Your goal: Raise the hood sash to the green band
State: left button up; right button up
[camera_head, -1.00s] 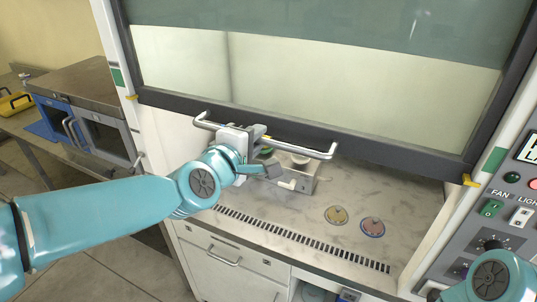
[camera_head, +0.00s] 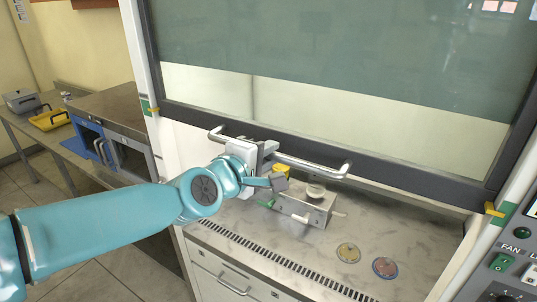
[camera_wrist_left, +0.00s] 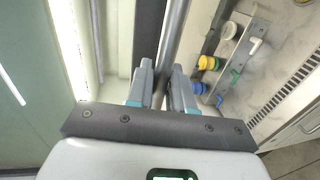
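The hood sash is a greenish glass pane (camera_head: 340,55) with a dark bottom frame (camera_head: 410,180) and a silver bar handle (camera_head: 315,168). My left gripper (camera_head: 262,152) is at the left part of this handle. In the left wrist view the fingers (camera_wrist_left: 162,85) sit on both sides of the bar (camera_wrist_left: 172,35), closed on it. The green band on the left post (camera_head: 145,105) is almost level with the sash's yellow pointer (camera_head: 154,110). The right green band (camera_head: 530,204) is near the right yellow pointer (camera_head: 493,210). My right gripper is out of view.
A control panel (camera_head: 510,270) is at right. A bench with a yellow tray (camera_head: 50,120) is at left.

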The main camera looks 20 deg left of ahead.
pick_arm(q)
jog(key=shift+o, duration=1.3)
jog(key=p+v, duration=0.3)
jog(key=v, duration=1.3)
jog(key=shift+s+a, duration=0.15)
